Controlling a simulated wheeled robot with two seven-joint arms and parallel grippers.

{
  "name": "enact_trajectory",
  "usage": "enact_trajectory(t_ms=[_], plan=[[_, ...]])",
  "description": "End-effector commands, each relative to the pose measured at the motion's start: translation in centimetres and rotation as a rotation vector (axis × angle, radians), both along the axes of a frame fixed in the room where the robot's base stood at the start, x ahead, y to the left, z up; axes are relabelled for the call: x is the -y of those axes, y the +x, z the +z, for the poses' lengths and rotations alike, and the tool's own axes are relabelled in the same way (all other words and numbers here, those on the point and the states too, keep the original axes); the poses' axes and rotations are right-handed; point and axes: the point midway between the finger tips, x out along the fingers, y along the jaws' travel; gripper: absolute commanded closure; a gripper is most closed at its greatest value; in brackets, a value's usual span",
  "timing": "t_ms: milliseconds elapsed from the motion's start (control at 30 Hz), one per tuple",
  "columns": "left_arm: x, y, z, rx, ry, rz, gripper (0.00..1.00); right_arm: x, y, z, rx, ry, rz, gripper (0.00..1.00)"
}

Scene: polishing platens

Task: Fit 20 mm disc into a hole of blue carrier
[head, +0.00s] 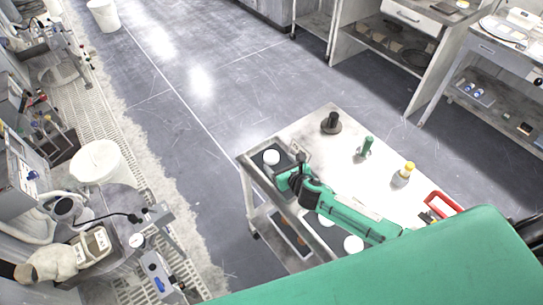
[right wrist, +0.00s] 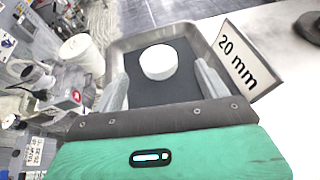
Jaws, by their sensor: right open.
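A white disc (right wrist: 159,62) lies on the dark mat of a shallow metal tray (right wrist: 112,53), beside a sign reading "20 mm" (right wrist: 236,60). In the head view the white disc (head: 271,157) shows at the left end of the cart top. My right gripper (right wrist: 162,78) is open, with one finger on each side of the view and the disc between and beyond them. It holds nothing. In the head view my right gripper (head: 283,178) is just in front of that disc. I cannot make out a blue carrier for certain. My left gripper is not in view.
The pale cart top (head: 320,150) carries a dark round-based object (head: 331,123), a green item (head: 366,147), a yellow-capped bottle (head: 403,174) and a red handle (head: 443,204). Polishing machines stand left; open floor lies behind.

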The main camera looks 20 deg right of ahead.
Motion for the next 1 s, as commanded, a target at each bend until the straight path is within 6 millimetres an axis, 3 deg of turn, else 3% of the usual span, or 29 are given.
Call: enact_trajectory(t_ms=[100,167,600,900,1000], plan=[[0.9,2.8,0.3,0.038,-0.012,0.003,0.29,-0.1,0.4,-0.1,0.000,0.000,0.000,0.24],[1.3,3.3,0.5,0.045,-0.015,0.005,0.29,-0.2,0.7,-0.2,0.000,0.001,-0.001,0.24],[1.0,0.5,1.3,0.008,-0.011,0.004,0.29,-1.1,4.7,-2.0,0.000,0.001,-0.002,0.24],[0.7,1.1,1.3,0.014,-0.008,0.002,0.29,-1.1,5.0,-2.1,0.001,0.001,0.000,0.24],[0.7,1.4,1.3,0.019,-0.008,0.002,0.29,-1.1,4.9,-2.1,0.000,0.001,0.000,0.42]])
